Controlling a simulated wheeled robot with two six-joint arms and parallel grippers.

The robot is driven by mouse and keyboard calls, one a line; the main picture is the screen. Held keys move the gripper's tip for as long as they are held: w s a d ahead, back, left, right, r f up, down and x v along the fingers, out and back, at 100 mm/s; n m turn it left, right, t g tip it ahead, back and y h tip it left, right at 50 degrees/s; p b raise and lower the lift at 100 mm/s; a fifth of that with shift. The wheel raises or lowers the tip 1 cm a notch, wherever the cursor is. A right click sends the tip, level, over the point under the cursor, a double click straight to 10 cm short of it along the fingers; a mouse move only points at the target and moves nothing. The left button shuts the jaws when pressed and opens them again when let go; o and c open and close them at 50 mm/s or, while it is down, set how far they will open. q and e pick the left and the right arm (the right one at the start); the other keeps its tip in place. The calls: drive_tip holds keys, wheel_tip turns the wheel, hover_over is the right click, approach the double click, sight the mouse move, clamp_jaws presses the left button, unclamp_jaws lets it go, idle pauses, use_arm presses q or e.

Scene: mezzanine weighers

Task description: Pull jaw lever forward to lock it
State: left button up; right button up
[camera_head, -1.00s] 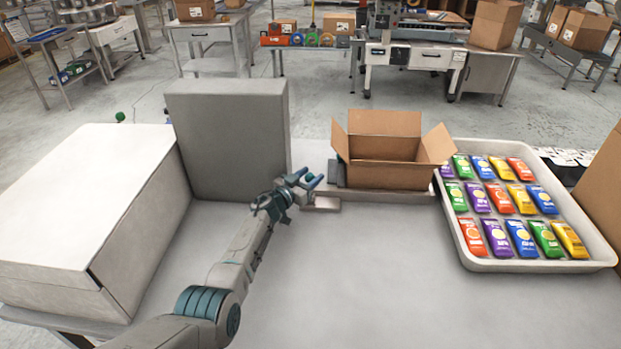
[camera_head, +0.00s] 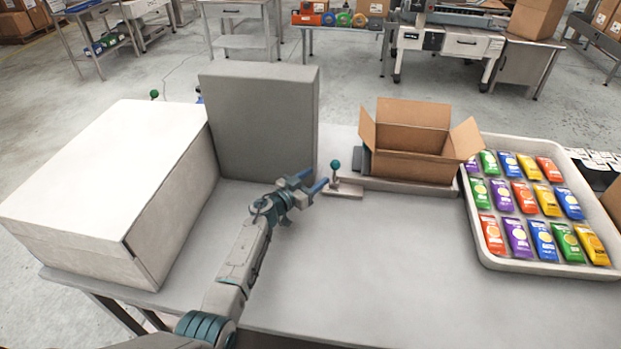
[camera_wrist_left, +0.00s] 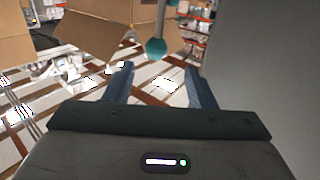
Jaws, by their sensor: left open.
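The jaw lever is a short stem with a teal ball knob (camera_head: 335,165), standing on a small grey base block (camera_head: 343,191) at the left end of the clamp fixture (camera_head: 400,187). The fixture holds an open cardboard box (camera_head: 412,142). My left gripper (camera_head: 316,184) is just left of the lever, open and apart from it in the head view. In the left wrist view the knob (camera_wrist_left: 155,48) shows beyond the open fingers (camera_wrist_left: 160,88), nearer the right finger. Nothing is between the fingers. My right gripper is not in view.
A tall grey panel (camera_head: 260,120) stands behind and left of my left gripper. A large white-topped box (camera_head: 110,160) is at the left. A tray (camera_head: 530,262) of colourful packets is at the right. The front middle of the table is clear.

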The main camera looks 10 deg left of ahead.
use_arm(q)
drive_tip(key=shift+s+a, duration=0.35)
drive_tip(key=shift+s, duration=0.2)
